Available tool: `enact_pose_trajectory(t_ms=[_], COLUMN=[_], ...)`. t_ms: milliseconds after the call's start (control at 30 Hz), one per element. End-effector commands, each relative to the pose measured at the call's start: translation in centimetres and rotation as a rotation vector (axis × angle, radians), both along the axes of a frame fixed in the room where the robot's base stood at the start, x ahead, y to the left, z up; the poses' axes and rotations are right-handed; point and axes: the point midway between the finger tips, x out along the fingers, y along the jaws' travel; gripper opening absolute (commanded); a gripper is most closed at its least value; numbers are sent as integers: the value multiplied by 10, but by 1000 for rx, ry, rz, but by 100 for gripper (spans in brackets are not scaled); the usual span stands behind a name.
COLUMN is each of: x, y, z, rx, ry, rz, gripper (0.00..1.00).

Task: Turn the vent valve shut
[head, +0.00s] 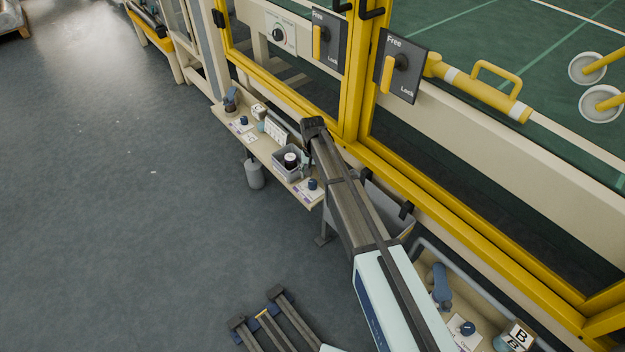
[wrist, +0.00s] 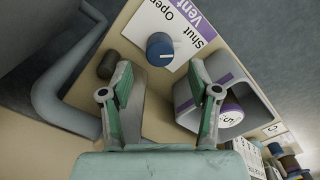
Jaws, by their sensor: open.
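The vent valve is a round blue knob (wrist: 160,48) on a white card (wrist: 178,28) marked Vent, Open and Shut, near the shelf's edge in the wrist view. I cannot tell clearly which word the knob points to. My gripper (wrist: 160,78) is open and empty, its two fingers apart, with the knob lying ahead of the gap between them. No finger visibly touches the knob. In the head view a blue knob (head: 312,184) on a card at the shelf's near end appears to be the same valve. My arm hides most of my gripper there.
A grey bin (wrist: 181,92) holding a purple-and-white roll (wrist: 230,112) stands close to the right finger. A dark cylinder (wrist: 108,64) stands by the left finger, with a grey pipe (wrist: 62,85) beyond. A yellow frame (head: 355,75) runs behind the shelf; open floor (head: 120,200) lies left.

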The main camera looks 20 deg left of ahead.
Motion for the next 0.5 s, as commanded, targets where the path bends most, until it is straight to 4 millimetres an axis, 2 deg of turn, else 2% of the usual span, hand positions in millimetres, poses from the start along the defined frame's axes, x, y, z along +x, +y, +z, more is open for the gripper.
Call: enact_pose_trajectory(t_ms=[100, 233, 500], x=[0, 0, 0], y=[0, 0, 0], z=[25, 48, 72], rx=[1, 1, 0], ry=[-2, -2, 0], rz=[0, 0, -1], gripper=[61, 61, 61])
